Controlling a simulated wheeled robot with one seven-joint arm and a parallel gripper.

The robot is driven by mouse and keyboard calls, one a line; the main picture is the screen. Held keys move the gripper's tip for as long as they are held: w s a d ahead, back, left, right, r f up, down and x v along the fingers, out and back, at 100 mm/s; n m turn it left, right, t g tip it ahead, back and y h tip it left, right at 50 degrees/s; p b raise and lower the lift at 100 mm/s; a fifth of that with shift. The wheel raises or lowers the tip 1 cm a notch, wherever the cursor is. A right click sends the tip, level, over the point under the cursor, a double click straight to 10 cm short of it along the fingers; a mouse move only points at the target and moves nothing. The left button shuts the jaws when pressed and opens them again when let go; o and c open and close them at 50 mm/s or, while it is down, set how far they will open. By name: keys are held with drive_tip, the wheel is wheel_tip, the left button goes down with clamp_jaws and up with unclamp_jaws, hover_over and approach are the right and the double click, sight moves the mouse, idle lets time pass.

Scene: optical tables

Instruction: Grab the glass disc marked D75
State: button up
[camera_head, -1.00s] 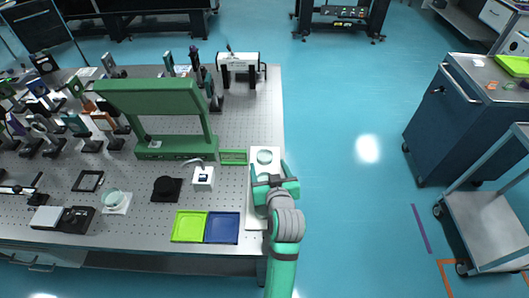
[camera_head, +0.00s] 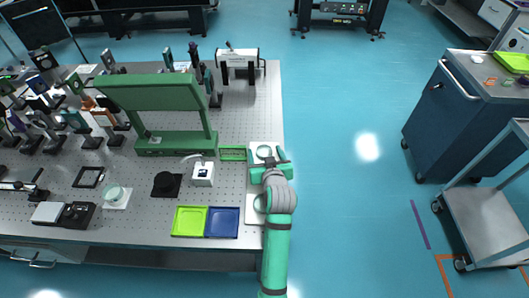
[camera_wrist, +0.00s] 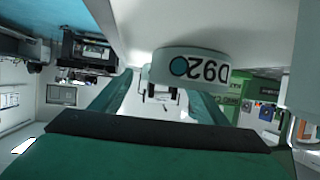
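A green frame (camera_head: 165,115) stands left of the gripper, with a low green holder (camera_head: 232,154) beside the mat. Lime (camera_head: 188,221) and blue (camera_head: 222,222) trays lie to the lower left. The table's right edge is close; open floor lies beyond.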

drive_tip(key=c, duration=1.2)
drive_tip(key=shift+r, duration=0.2)
